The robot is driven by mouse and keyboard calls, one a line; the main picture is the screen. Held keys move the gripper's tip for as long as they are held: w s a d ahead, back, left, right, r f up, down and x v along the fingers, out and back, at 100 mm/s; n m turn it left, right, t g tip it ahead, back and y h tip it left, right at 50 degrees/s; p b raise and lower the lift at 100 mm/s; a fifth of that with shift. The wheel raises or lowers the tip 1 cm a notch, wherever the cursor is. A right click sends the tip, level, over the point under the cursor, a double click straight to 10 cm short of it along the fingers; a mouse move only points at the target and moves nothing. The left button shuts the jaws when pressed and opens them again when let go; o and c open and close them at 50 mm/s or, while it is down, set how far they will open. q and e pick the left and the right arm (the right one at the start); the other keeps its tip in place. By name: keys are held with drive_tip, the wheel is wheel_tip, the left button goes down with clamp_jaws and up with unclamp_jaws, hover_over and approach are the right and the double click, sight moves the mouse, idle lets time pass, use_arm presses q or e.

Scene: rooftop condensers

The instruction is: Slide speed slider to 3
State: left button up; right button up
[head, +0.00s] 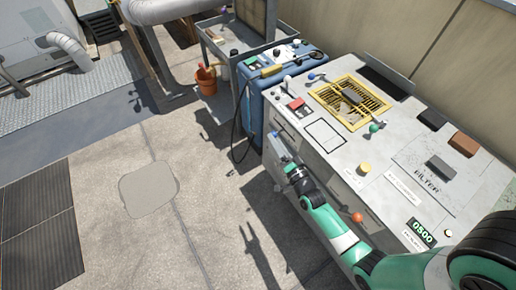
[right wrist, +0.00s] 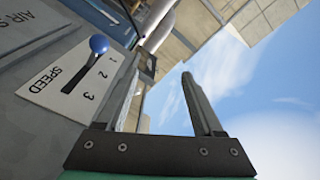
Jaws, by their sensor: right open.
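The speed slider's blue round knob (right wrist: 99,43) shows in the right wrist view, on a pale plate (right wrist: 72,80) marked SPEED with 1, 2 and 3. The knob is at the 1 end of the dark slot, with the 3 end lower in the picture. My right gripper (right wrist: 165,78) is open and empty, with the knob left of its fingers and apart from them. In the head view my right gripper (head: 280,172) is low beside the front left of the grey console (head: 405,95). The slider is not clearly seen there. My left gripper is not in view.
The console top carries a yellow grille (head: 348,102), a green knob (head: 374,128) and a yellow knob (head: 364,168). An orange knob (head: 357,217) is near my right arm. A blue cabinet (head: 252,105) stands behind. Open floor lies left of the console.

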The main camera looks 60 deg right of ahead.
drive_tip(key=g+b, duration=0.1)
drive_tip(key=b, duration=0.2)
approach(277, 133)
drive_tip(key=a, duration=0.3)
drive_tip(key=shift+m+h, duration=0.4)
drive_tip(key=shift+h, duration=0.1)
drive_tip(key=b+x, duration=0.1)
drive_tip(key=x, duration=0.2)
drive_tip(key=b+x, duration=0.1)
drive_tip(key=x, duration=0.3)
drive_tip(key=f+b+x, duration=0.1)
drive_tip(key=b+x, duration=0.1)
drive_tip(key=x, duration=0.1)
drive_tip(key=shift+w+d, duration=0.15)
drive_tip(key=shift+d, duration=0.2)
drive_tip(key=shift+w+d, duration=0.35)
drive_tip(key=shift+w, duration=0.15)
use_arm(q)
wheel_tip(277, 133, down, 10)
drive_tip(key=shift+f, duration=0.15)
use_arm(e)
clamp_jaws()
drive_tip(key=shift+a+r, duration=0.1)
